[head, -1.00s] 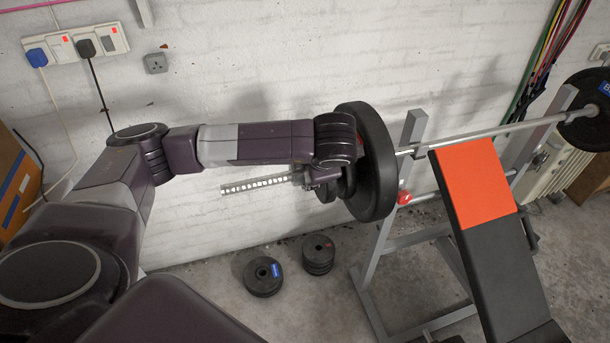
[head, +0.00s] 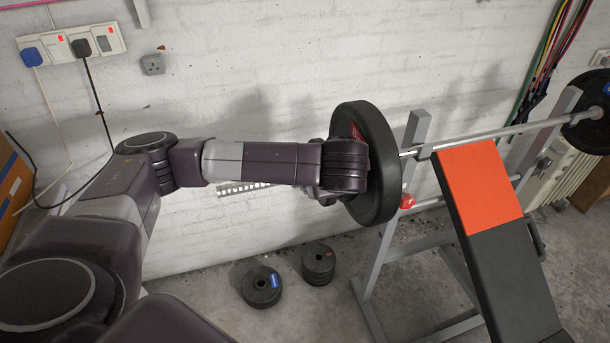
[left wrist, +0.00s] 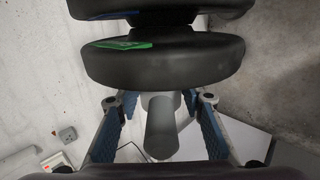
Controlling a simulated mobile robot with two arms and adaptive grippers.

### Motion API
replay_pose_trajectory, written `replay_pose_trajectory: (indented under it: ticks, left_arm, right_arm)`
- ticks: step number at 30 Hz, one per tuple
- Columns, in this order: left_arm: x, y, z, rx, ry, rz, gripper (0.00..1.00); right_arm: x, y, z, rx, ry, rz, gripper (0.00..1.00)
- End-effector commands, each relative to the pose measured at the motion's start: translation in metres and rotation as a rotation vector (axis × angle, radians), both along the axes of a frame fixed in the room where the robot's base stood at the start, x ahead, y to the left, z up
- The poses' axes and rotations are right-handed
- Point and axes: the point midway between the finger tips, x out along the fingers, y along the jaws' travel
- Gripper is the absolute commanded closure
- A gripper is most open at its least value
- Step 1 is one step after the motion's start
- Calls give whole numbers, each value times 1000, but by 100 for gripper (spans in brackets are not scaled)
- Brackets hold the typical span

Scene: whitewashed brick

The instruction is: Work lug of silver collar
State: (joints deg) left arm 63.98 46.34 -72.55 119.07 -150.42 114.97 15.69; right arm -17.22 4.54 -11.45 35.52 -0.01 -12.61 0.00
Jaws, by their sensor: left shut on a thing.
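The silver bar end (head: 240,187) sticks out left of the large black plate (head: 385,165) in the head view, partly covered by my left forearm. In the left wrist view the bar end (left wrist: 162,135) points toward the camera, below the black plates (left wrist: 165,62). A grey collar (left wrist: 148,101) shows around the bar against the nearest plate. My left gripper (left wrist: 160,103) has its blue-padded fingers on both sides of it and is shut on the collar. The lug cannot be made out clearly. My wrist hides the fingers in the head view. My right gripper is not in view.
The barbell (head: 480,137) rests on a grey rack (head: 413,135) beside an orange and black bench (head: 478,185). Loose plates (head: 261,288) lie on the floor below. The white brick wall (head: 260,55) is close behind my arm.

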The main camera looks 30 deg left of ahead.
Motion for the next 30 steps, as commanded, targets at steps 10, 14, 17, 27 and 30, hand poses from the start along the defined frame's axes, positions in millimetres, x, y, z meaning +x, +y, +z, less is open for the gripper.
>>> replay_pose_trajectory:
  ticks: [10, 14, 17, 27, 30]
  left_arm:
    - [0, 0, 1, -1, -2, -1, 44]
    - [0, 0, 1, -1, -1, 0, 44]
    - [0, 0, 1, -1, -1, 0, 44]
    - [-4, -12, 14, -4, -8, -11, 44]
    - [-8, -15, 19, -2, -7, -9, 44]
  right_arm:
    - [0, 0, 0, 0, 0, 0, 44]
    - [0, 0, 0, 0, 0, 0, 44]
    - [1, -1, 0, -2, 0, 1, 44]
    - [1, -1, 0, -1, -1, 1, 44]
    - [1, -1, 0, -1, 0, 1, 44]
